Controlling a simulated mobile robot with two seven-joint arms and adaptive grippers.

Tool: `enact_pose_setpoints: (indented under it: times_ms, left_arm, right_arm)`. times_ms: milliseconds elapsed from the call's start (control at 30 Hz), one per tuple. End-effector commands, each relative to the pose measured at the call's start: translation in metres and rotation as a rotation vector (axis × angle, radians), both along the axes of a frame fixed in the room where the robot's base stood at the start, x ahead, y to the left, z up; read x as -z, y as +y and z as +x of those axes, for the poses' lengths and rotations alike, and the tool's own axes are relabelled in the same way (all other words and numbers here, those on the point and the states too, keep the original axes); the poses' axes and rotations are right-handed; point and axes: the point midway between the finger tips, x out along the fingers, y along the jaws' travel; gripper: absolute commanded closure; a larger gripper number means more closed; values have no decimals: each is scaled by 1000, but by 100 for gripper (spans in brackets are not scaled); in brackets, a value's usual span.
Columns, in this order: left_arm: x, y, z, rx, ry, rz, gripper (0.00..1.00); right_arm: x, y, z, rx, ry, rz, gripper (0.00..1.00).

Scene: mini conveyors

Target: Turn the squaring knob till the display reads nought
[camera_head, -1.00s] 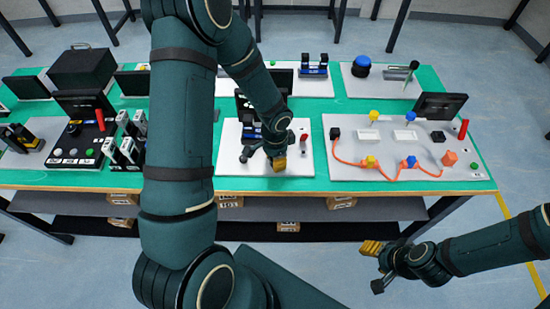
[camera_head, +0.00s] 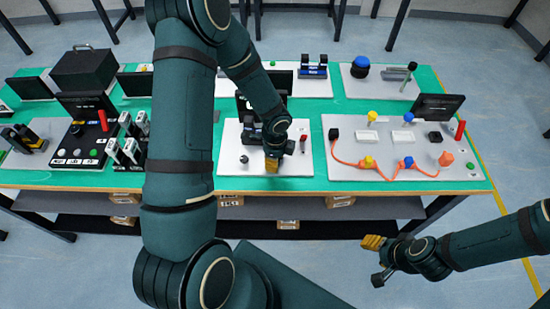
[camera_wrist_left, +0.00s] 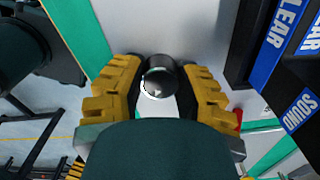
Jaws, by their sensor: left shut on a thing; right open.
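The white panel (camera_head: 225,160) lies at the middle of the green table, under my left arm. My left gripper (camera_head: 272,163) is low over its front part. In the left wrist view, the yellow fingers of the left gripper (camera_wrist_left: 160,92) are shut on a dark round knob with a shiny top (camera_wrist_left: 160,80). A dark display (camera_head: 280,81) stands behind, partly hidden by the arm; no reading can be made out. My right gripper (camera_head: 377,261) is open and empty, in front of the table at the right.
A small dark post (camera_head: 244,158) stands on the panel left of the gripper. Dark blocks with blue CLEAR (camera_wrist_left: 285,25) and SOUND labels are close on the right in the wrist view. A board with an orange cable (camera_head: 345,158) lies to the right.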

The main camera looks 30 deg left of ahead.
Motion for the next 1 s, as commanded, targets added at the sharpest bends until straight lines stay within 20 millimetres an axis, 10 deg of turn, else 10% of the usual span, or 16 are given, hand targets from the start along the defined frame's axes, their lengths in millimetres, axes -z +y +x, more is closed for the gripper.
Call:
enact_pose_setpoints:
  times_ms: [600,633,700,1000]
  left_arm:
    - [1,-1,-1,40,3,-3,100]
    - [1,-1,-1,40,3,-3,56]
    - [1,-1,-1,39,3,-2,34]
    - [0,0,0,38,1,-1,34]
  right_arm:
    - [-1,0,0,1,-2,0,49]
    - [-1,0,0,0,-1,0,49]
    - [-1,0,0,0,-1,0,49]
    - [-1,0,0,0,-1,0,49]
